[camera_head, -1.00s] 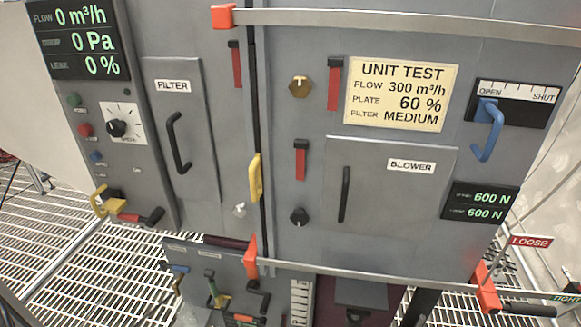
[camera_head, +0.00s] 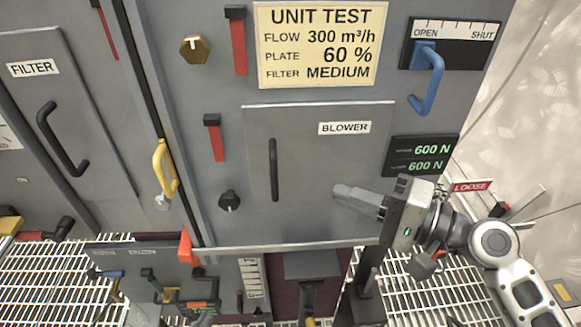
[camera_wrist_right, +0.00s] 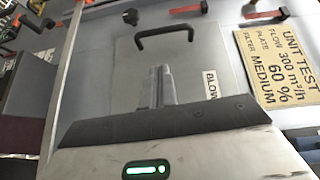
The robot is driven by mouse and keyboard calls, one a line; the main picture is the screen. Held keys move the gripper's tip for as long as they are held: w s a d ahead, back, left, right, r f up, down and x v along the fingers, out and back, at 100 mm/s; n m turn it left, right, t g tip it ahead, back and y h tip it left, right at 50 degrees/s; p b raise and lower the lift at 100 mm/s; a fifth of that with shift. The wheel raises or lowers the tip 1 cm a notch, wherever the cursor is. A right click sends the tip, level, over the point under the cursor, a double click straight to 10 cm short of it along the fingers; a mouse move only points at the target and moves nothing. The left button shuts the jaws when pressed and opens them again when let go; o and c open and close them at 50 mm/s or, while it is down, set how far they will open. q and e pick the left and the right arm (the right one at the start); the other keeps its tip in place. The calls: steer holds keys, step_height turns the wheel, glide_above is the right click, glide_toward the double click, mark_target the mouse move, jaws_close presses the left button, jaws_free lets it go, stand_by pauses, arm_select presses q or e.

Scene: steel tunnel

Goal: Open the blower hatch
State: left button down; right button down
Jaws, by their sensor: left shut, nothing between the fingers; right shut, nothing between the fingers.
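The blower hatch (camera_head: 318,170) is a grey panel with a white BLOWER label (camera_head: 344,128). It looks closed against the cabinet front. Its black bar handle (camera_head: 273,170) stands upright near the hatch's left edge. In the right wrist view the hatch (camera_wrist_right: 200,65) carries the handle (camera_wrist_right: 164,37) beyond the fingers. My right gripper (camera_head: 345,193) comes in from the right, in front of the hatch's lower right part, apart from the handle. Its fingers (camera_wrist_right: 157,84) are shut together and empty. My left gripper cannot be made out in these views.
To the left are the filter door (camera_head: 62,125) and a yellow handle (camera_head: 165,168). A blue lever (camera_head: 432,85) sits above right, over the 600 N display (camera_head: 421,156). Red latches (camera_head: 217,140) and a dark knob (camera_head: 229,200) flank the hatch's left side. Clamps and levers stand below.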

steer(key=r, duration=0.2)
steer(key=y+p, duration=0.1)
steer(key=p, duration=0.2)
glide_toward(261, 159)
steer(key=x, duration=0.3)
steer(key=shift+x, duration=0.85)
arm_select(q)
steer(key=shift+a+r, duration=0.2)
steer(key=shift+r, duration=0.4)
arm_select(e)
steer(key=shift+d, duration=0.1)
